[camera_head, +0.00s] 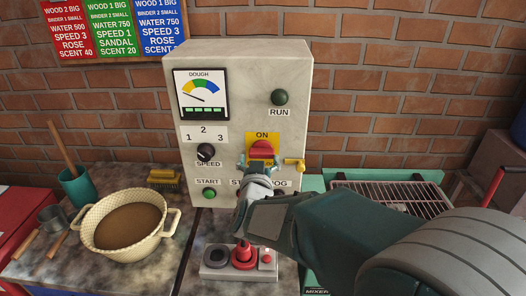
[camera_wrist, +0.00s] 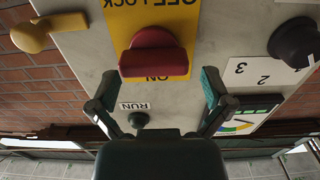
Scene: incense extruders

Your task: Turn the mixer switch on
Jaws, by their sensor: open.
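The grey control box (camera_head: 240,75) stands against the wall. Its red switch (camera_head: 263,148) sits on a yellow plate (camera_head: 276,139) marked ON. In the wrist view, which is upside down, the red switch (camera_wrist: 152,52) shows on the plate, with OFF LOCK at the other end. My gripper (camera_head: 259,166) is at the box front, just below the red switch in the head view and partly covering it. In the wrist view its two fingers (camera_wrist: 155,90) are spread apart, with nothing between them. Whether a fingertip touches the switch cannot be told.
A yellow handle (camera_head: 293,165) sticks out right of the switch. A speed knob (camera_head: 206,152), green start button (camera_head: 209,193) and dark run lamp (camera_head: 280,97) are on the box. A bowl of brown dough (camera_head: 128,226) stands left. A wire rack (camera_head: 395,198) lies right.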

